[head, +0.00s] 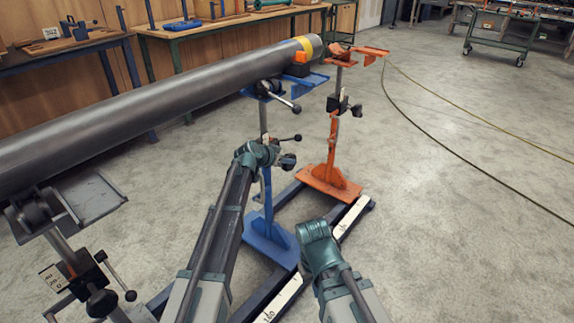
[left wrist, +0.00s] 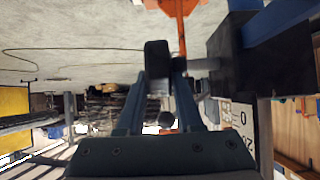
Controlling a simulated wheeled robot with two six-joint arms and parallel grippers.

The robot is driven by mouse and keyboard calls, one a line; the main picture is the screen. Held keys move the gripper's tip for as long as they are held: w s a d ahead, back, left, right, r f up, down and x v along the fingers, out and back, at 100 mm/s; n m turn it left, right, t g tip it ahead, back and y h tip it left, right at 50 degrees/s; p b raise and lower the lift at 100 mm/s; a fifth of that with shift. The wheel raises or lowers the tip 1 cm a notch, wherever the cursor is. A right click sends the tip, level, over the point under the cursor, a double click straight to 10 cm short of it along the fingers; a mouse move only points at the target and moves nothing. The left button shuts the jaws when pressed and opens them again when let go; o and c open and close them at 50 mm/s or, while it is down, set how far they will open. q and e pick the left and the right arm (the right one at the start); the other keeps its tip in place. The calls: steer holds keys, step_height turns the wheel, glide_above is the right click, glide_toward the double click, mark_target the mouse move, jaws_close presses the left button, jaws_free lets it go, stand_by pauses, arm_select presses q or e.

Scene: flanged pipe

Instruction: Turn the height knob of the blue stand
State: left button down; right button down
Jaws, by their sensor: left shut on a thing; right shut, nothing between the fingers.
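The blue stand (head: 264,190) stands upright under the far end of the grey pipe (head: 150,112). Its height knob (head: 288,161) is dark and sits partway up the post, beside my left gripper (head: 279,158). In the left wrist view the black knob (left wrist: 157,62) is between the two fingers of my left gripper (left wrist: 168,72), which is shut on it. The knob's shaft runs right to a black clamp block (left wrist: 232,58). My right gripper (head: 314,232) is low, right of the blue stand's base and apart from it. It is shut and empty, its fingertips mostly hidden.
An orange stand (head: 332,150) stands just right of the blue stand, on the same dark floor rail (head: 345,222). Lever handles (head: 288,138) stick out near the knob. Another stand (head: 92,262) holds the pipe at the left. Open floor lies to the right, with hoses across it.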

arm_select(q)
steer(key=shift+s, duration=0.1)
stand_by(0.5)
steer(key=c, duration=0.6)
jaws_free()
steer(key=shift+o, duration=0.2)
steer(key=p+v, duration=0.7)
steer(key=v, duration=0.6)
steer(key=shift+s+a, duration=0.25)
steer(key=shift+s, duration=0.1)
